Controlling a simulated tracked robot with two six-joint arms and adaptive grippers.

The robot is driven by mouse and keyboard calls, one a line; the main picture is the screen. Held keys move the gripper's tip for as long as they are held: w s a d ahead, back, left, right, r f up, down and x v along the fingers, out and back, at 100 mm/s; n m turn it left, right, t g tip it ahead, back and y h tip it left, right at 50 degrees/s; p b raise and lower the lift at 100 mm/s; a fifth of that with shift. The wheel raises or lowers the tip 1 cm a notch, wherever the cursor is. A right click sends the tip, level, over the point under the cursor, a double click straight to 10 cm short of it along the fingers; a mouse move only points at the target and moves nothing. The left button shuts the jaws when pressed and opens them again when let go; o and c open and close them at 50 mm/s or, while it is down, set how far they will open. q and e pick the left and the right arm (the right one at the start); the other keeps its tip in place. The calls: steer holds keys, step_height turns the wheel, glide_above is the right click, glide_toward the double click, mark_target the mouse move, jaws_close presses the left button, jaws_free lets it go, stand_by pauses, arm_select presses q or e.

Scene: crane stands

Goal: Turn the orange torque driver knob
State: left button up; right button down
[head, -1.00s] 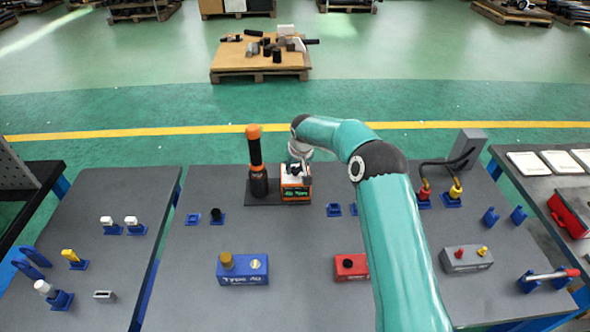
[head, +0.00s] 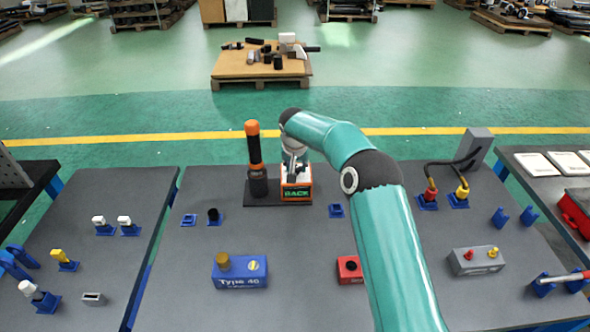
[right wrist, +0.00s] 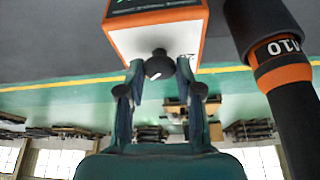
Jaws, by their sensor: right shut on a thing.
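The orange-edged box (head: 297,190) stands on the dark base plate (head: 262,200) at the back middle of the table, with a green display on its front. The torque driver (head: 256,160), black with orange bands and an orange top, stands upright on the same plate, left of the box. A black round knob (right wrist: 158,65) sticks out of the box's white face in the right wrist view. My right gripper (right wrist: 155,78) is shut on this knob, a finger on each side. In the head view my right gripper (head: 294,160) is over the box, and the knob is hidden. My left gripper is not in view.
A blue box (head: 240,272) with a brass-coloured knob and a red box (head: 350,269) stand nearer on the table. A grey box (head: 475,261) with red and yellow plugs is at right. Blue holders (head: 337,211) are spread about. The middle of the table is mostly clear.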

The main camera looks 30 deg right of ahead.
steer(key=shift+w+a+m+g+h+b, duration=0.15)
steer(key=shift+m+h+b, duration=0.1)
steer(key=shift+m, duration=0.65)
steer(key=shift+w+a+m+g+h+b, duration=0.15)
steer(key=shift+m+b, duration=0.1)
steer(key=shift+m, duration=0.65)
steer(key=c, duration=0.8)
jaws_free()
steer(key=shift+s, duration=0.1)
steer(key=shift+o, duration=0.2)
steer(key=shift+d, duration=0.1)
steer(key=v, duration=1.2)
